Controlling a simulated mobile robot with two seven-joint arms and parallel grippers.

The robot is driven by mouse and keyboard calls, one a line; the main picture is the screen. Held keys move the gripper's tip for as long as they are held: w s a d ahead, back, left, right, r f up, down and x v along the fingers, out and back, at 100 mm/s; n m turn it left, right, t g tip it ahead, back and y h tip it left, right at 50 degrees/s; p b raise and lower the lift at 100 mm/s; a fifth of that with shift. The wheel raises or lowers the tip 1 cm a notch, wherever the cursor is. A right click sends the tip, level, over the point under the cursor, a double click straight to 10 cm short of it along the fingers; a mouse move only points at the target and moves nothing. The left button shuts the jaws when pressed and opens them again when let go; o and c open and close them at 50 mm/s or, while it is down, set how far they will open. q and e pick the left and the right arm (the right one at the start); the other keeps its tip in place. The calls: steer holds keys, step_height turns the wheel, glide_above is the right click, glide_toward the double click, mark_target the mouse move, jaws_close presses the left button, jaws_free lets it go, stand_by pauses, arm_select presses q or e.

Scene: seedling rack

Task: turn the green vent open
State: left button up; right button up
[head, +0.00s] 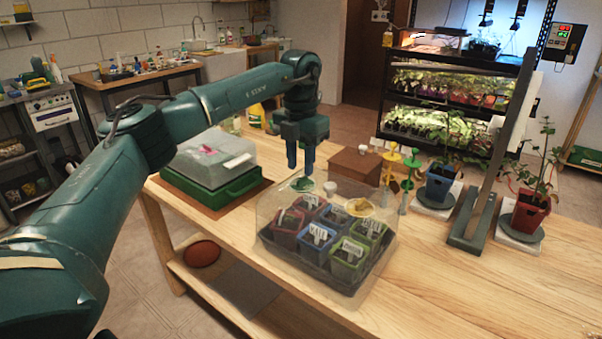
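The green vent (303,184) is a small round disc on top of a clear plastic dome (268,215), near its back left. The dome covers a dark tray of several small labelled pots. A yellow vent (359,207) sits on the same dome to the right. My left gripper (300,168) points down just above the green vent. Whether the fingertips touch the vent I cannot tell. My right gripper is not in view.
A green case with a clear lid (212,165) stands left of the dome. A brown box (355,165) stands behind it. Yellow and green stakes (410,180), potted plants (437,185) and a grey upright frame (470,228) are to the right. The table's front right is clear.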

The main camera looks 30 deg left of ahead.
mark_target(301, 179)
arm_select(q)
steer(key=shift+f, duration=1.65)
jaws_close()
